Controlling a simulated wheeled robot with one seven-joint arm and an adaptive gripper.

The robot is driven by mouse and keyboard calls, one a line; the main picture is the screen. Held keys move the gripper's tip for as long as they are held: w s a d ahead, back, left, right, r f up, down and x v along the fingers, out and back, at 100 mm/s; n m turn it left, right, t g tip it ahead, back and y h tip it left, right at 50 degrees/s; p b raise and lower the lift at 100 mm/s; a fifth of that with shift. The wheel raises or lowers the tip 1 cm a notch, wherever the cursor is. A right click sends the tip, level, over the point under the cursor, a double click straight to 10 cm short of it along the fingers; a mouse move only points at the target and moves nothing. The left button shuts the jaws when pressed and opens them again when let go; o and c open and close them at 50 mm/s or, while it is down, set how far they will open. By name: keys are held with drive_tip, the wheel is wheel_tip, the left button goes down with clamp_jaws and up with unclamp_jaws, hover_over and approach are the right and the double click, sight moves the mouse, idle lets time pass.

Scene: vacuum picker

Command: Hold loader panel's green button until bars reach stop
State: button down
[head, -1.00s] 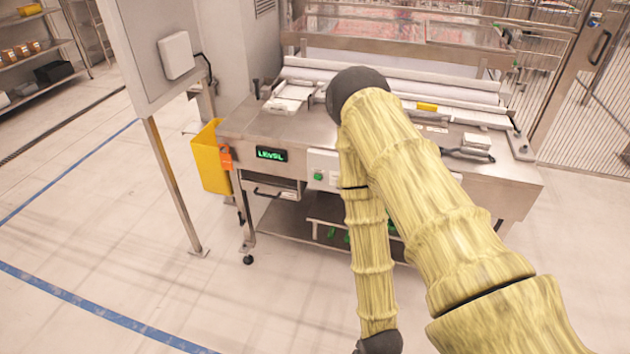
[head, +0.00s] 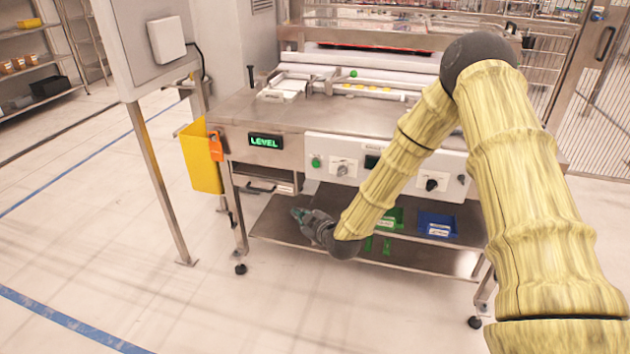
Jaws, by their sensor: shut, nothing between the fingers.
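The loader panel (head: 400,157) is a white box on the front of the steel loader table. Its green button (head: 316,162) sits near the panel's left end, left of a switch knob. A green-lit display (head: 265,142) left of the panel reads "LEVEL". My gripper (head: 297,213) is shut and empty, below and left of the green button and apart from it, in front of the lower shelf. Pale roller bars (head: 370,68) lie across the back of the table top. My arm covers part of the panel.
A yellow holder (head: 202,158) with an orange tag hangs at the table's left corner. A grey cabinet on a post (head: 150,120) stands further left. Blue and green bins (head: 438,224) sit on the lower shelf (head: 420,258). The floor in front and left is clear.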

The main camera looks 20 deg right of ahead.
sight(316, 164)
drive_tip(key=w+d+r+n+t+b, duration=0.2)
drive_tip(key=w+d+r+t, duration=0.1)
drive_tip(key=w+r, duration=0.3)
drive_tip(key=shift+w+r+b, duration=0.25)
drive_tip(key=shift+w+b, duration=0.15)
drive_tip(key=shift+w, duration=0.1)
drive_tip(key=shift+w+d, duration=0.1)
drive_tip(key=shift+w+d+b, duration=0.3)
drive_tip(key=shift+w+d, duration=0.5)
drive_tip(key=shift+w, duration=0.35)
drive_tip(key=shift+w+d+b, duration=0.35)
drive_tip(key=shift+w+d, duration=0.4)
drive_tip(key=shift+w, duration=0.45)
drive_tip(key=shift+w+d+b, duration=0.3)
drive_tip(key=shift+w+d, duration=0.5)
drive_tip(key=shift+w, duration=0.35)
drive_tip(key=shift+w+d, duration=0.15)
drive_tip(key=shift+w, duration=0.05)
drive_tip(key=shift+w+d, duration=0.1)
